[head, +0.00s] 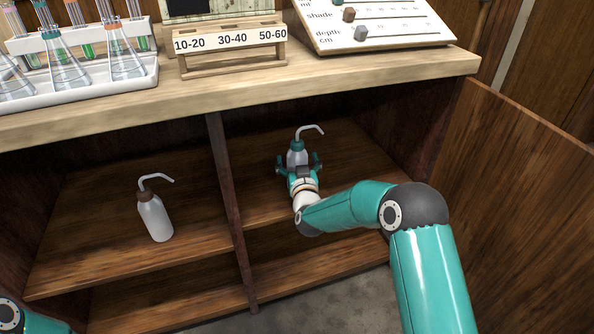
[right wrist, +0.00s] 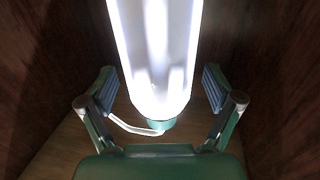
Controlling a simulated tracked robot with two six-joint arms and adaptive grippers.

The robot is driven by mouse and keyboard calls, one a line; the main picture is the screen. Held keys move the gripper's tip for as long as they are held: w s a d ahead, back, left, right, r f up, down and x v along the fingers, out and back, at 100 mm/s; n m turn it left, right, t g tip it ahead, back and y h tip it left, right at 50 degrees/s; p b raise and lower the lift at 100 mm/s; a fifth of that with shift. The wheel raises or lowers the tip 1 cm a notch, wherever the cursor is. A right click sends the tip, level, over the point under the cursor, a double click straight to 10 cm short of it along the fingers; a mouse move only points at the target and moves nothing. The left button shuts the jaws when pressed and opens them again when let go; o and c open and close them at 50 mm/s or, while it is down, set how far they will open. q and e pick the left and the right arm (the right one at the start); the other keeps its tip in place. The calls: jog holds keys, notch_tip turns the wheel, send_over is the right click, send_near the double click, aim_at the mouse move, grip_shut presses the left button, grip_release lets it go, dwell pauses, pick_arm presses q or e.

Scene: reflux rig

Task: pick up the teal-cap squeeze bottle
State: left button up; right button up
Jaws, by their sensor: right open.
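The teal-cap squeeze bottle (head: 296,157) stands upright on the upper shelf of the right cupboard compartment. It has a white body, a teal cap and a bent white spout pointing right. My right gripper (head: 299,164) is open in front of it, one finger on each side, and hides its lower part. In the right wrist view the white bottle body (right wrist: 156,50) lies between the spread fingers, with gaps on both sides; its teal cap shows towards the bottom. My left gripper is out of view.
A brown-cap squeeze bottle (head: 155,218) stands in the left compartment, beyond the upright divider (head: 226,185). The worktop (head: 130,112) overhangs the shelves and holds a flask tray (head: 95,94) and a labelled wooden rack (head: 232,64). An open door (head: 510,190) is on the right.

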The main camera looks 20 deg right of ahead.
aim_at(297, 129)
jog(key=c, duration=0.9)
jog(key=shift+o, duration=0.2)
jog(key=shift+r, duration=0.1)
jog(key=shift+r, duration=0.2)
jog(key=shift+r+p, duration=1.85)
jog(key=shift+r, duration=2.85)
jog(key=shift+r, duration=0.1)
